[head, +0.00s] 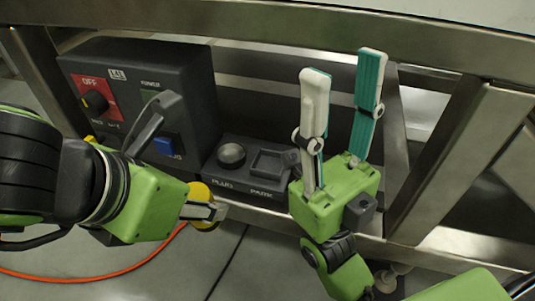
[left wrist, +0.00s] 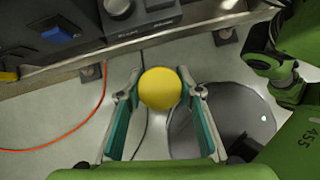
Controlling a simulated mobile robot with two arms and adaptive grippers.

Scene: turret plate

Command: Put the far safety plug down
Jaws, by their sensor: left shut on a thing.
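My left gripper (head: 208,211) is shut on a yellow round-headed piece (head: 200,194), which I take to be the safety plug. In the left wrist view the yellow head (left wrist: 160,88) sits between the two fingertips, over the floor in front of the metal beam. The rest of the plug is hidden behind its head. A low dark block (head: 235,180) marked with a PARK label has a grey round knob (head: 231,153) and a square recess (head: 268,161). The plug is apart from it, lower in the head view. My right gripper (head: 343,66) is open and empty, pointing up.
A dark control box (head: 185,75) with a red OFF panel (head: 97,98) and a blue button (head: 163,145) stands at left. A metal beam (left wrist: 200,27) runs below the block. An orange cable (left wrist: 88,120) lies on the floor. A round dark disc (left wrist: 240,115) is at right.

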